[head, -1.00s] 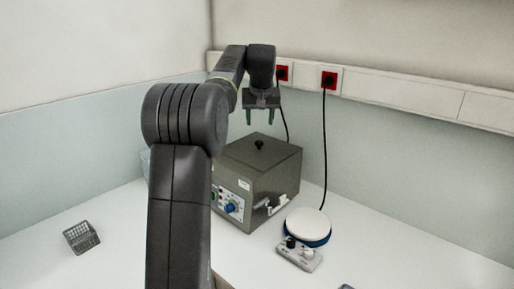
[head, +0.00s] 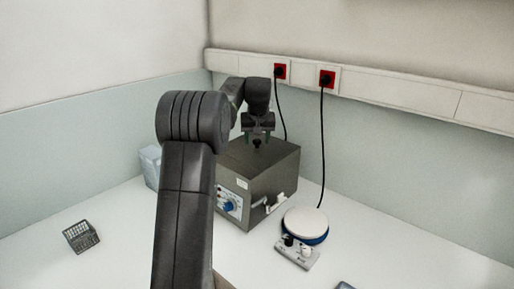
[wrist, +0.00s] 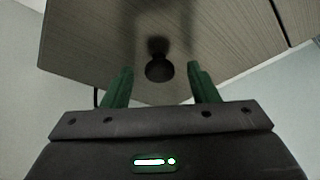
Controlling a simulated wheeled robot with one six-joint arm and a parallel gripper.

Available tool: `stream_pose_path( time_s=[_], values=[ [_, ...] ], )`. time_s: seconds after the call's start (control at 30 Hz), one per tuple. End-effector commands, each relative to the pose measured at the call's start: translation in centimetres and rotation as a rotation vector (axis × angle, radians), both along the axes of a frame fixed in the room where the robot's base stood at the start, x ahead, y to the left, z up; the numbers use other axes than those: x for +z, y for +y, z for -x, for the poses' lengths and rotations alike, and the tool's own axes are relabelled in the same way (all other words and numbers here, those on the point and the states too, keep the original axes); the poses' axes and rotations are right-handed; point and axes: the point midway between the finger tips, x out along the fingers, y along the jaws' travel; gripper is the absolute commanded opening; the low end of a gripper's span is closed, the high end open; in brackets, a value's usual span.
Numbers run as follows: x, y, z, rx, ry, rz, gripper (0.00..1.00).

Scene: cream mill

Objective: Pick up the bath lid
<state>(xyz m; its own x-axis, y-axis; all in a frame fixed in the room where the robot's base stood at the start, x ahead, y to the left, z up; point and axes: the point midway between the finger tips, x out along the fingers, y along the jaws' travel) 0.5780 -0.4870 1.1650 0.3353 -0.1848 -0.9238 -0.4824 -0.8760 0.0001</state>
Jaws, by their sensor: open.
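The bath is a dark grey metal box (head: 262,203) with a blue dial on its front, standing on the white bench against the back wall. Its flat lid (head: 282,152) is on top and closed, with a small black knob (head: 257,144) in the middle. My gripper (head: 257,137) is open and points down at the knob, with the green fingertips close to its height. In the wrist view, the knob (wrist: 159,69) sits between the two green fingers (wrist: 158,85), apart from both. The lid (wrist: 215,30) fills much of that view.
A hot plate with a white round top (head: 306,224) stands right of the bath. A small grey basket (head: 81,237) lies at the left. A pale container (head: 150,166) is partly hidden behind my arm. Black cables hang from red wall sockets (head: 327,79).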

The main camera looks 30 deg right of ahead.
Motion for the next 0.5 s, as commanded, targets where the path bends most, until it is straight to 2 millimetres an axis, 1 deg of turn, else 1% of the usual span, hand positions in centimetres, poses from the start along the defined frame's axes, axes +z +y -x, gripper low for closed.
stream_pose_path(
  time_s=[0.03, 0.17, 0.2, 0.27, 0.5],
  values=[
    [0.00, 0.00, 0.01, 0.000, 0.000, 0.000, 0.54],
    [0.01, 0.00, 0.02, 0.000, 0.000, 0.000, 0.28],
    [0.01, 0.00, 0.02, 0.000, 0.000, 0.000, 0.20],
    [0.01, 0.00, 0.02, 0.000, 0.000, 0.000, 0.08],
    [0.15, -0.02, 0.01, 0.000, -0.001, 0.002, 0.08]
  ],
)
